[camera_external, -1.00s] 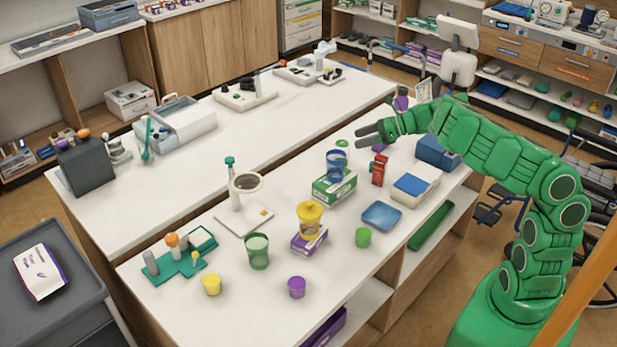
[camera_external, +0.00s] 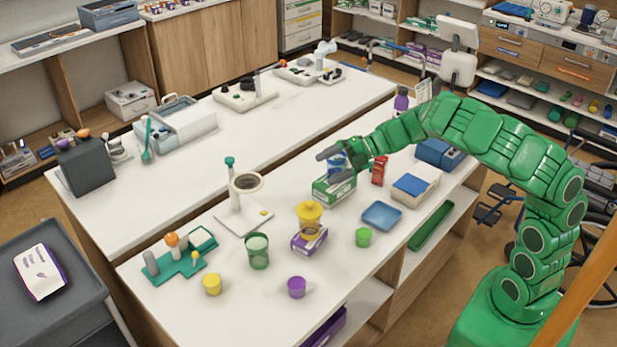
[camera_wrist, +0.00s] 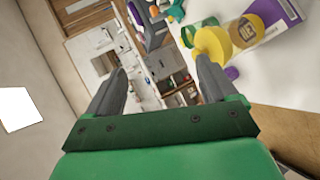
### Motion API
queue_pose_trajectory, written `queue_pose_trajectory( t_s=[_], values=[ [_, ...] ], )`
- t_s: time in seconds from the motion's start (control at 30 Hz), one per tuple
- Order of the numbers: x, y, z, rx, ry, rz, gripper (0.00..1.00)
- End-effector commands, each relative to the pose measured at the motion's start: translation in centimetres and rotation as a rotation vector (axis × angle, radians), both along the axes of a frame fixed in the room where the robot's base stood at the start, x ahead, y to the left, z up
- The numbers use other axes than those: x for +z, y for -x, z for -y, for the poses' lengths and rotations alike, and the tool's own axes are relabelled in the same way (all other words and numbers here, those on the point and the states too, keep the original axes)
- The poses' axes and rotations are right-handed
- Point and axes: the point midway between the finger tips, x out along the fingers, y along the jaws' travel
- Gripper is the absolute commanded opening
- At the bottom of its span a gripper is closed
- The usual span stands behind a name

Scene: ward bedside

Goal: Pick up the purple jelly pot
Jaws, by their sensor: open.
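The purple jelly pot (camera_external: 297,287) stands upright near the front edge of the white counter in the external view. In the wrist view a small purple shape (camera_wrist: 232,73), probably the same pot, shows beside the yellow cup. My gripper (camera_external: 326,163) is over the counter near the blue cup, well behind and above the purple pot. In the wrist view its two grey fingers (camera_wrist: 160,85) are spread apart with nothing between them.
A blue cup (camera_external: 337,165) on a green box (camera_external: 334,189) is partly hidden by my gripper. A green tumbler (camera_external: 257,251), yellow pot (camera_external: 212,284) and green pot (camera_external: 363,237) stand nearby. Counter around the purple pot is clear.

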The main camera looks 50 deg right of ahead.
Motion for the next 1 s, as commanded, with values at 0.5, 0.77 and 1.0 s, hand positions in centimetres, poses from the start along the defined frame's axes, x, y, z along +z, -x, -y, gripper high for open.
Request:
queue_pose_trajectory(
  t_s=[0.5,0.77,1.0],
  values=[
    [-0.5,6.3,-11.8,-0.139,-0.363,-0.773,0.86],
    [-0.8,8.5,-14.7,-0.19,-0.432,-1.009,0.86],
    [-1.0,10.2,-16.6,-0.226,-0.463,-1.159,0.86]
  ],
)
